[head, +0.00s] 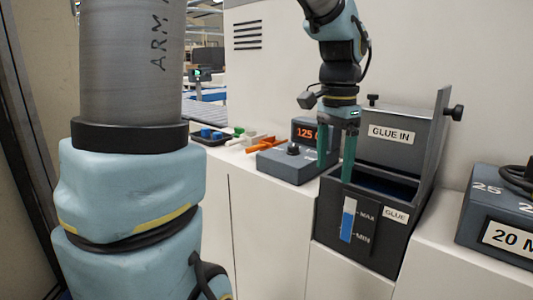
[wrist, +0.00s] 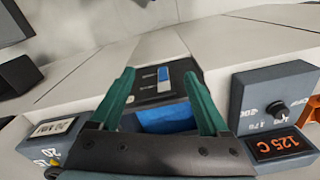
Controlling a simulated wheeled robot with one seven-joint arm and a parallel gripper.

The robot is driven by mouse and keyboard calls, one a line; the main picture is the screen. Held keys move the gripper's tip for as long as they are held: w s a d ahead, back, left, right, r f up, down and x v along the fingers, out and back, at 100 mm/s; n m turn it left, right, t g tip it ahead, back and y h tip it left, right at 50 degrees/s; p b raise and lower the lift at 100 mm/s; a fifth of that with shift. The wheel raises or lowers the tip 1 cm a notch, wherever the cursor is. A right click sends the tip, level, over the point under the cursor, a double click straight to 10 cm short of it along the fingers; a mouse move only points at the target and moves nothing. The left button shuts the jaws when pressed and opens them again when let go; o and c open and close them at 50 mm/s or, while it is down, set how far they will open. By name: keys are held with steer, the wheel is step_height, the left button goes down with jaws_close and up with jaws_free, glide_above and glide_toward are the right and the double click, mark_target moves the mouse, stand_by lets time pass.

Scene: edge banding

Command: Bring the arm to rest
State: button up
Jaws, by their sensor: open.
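My gripper (head: 336,152) points down with its two green fingers apart and nothing between them. In the head view it hangs in front of the glue box (head: 384,215), over its left front part. In the wrist view my gripper (wrist: 164,90) shows both fingers spread, with the glue box (wrist: 150,86) and its blue inside between and behind them. The box has a gauge with a blue level between MIN and MAX. I cannot tell whether a fingertip touches the box.
A grey unit with a knob (head: 293,150) and an orange 125 C display stands left of the box. A grey 20 M unit (head: 500,215) stands at right. The lid plate (head: 437,130) rises on the box's right side. A dark tray (head: 211,140) and orange piece (head: 262,143) lie further left.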

steer(key=a+f+n, duration=0.5)
steer(key=a+f, duration=0.1)
steer(key=a, duration=0.4)
steer(key=a+f+n+t, duration=0.1)
steer(key=a+f+n, duration=0.5)
steer(key=a, duration=0.4)
steer(key=shift+s+a+f+n, duration=0.2)
steer(key=shift+s+f+n, duration=0.1)
steer(key=shift+s+f, duration=0.25)
steer(key=shift+w, duration=0.1)
